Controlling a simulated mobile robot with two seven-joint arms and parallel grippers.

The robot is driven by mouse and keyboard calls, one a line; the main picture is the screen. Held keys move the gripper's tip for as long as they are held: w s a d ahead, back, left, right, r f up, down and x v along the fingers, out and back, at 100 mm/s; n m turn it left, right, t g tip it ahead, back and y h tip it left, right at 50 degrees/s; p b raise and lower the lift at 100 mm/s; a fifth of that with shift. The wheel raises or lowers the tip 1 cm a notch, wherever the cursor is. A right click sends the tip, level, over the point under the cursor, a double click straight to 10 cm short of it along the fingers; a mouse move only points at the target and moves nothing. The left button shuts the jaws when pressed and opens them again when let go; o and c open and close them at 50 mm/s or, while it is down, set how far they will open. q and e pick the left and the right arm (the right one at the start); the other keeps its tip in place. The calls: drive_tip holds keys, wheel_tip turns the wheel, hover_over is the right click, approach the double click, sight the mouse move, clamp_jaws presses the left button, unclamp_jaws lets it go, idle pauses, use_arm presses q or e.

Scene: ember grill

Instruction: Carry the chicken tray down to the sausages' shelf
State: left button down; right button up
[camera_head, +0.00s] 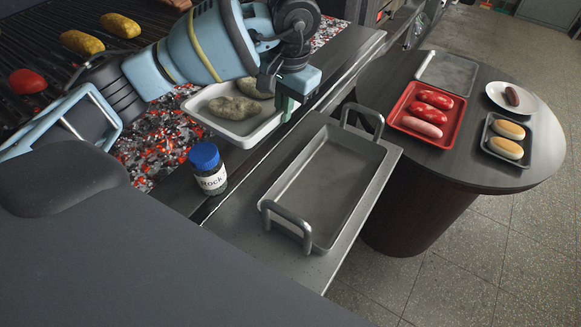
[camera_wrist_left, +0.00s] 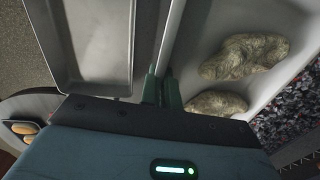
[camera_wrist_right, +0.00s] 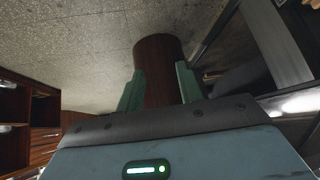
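The white chicken tray (camera_head: 240,132) holds pale grey-brown chicken pieces (camera_head: 235,107) and sits at the grill's edge. I cannot tell whether it rests there or is slightly raised. My left gripper (camera_head: 287,106) is at its right rim. In the left wrist view, the fingers (camera_wrist_left: 161,89) are close together on the tray's rim (camera_wrist_left: 168,40). The sausages (camera_head: 429,111) lie in a red tray (camera_head: 455,130) on a round dark table (camera_head: 460,168). My right gripper (camera_wrist_right: 160,88) is open and empty, with a dark brown column behind its fingers.
An empty metal pan (camera_head: 325,190) with two handles stands on the counter between grill and table. A blue-capped jar (camera_head: 208,170) stands near the chicken tray. The table also holds a grey tray (camera_head: 448,72), buns (camera_head: 507,138) and a white plate (camera_head: 498,95).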

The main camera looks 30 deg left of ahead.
sight(280, 154)
use_arm(q)
drive_tip(key=f, duration=0.1)
drive_tip(key=w+a+f, duration=0.1)
drive_tip(key=f, duration=0.1)
drive_tip(key=shift+w+a+n+b, duration=0.3)
drive_tip(key=shift+b, duration=0.05)
drive_tip(key=shift+w+a+y, duration=0.2)
drive_tip(key=shift+y, duration=0.1)
drive_tip(key=shift+f, duration=5)
drive_tip(key=shift+f, duration=0.2)
drive_tip(key=c, duration=1.6)
unclamp_jaws()
drive_tip(key=shift+c, duration=0.2)
drive_tip(key=shift+r, duration=0.15)
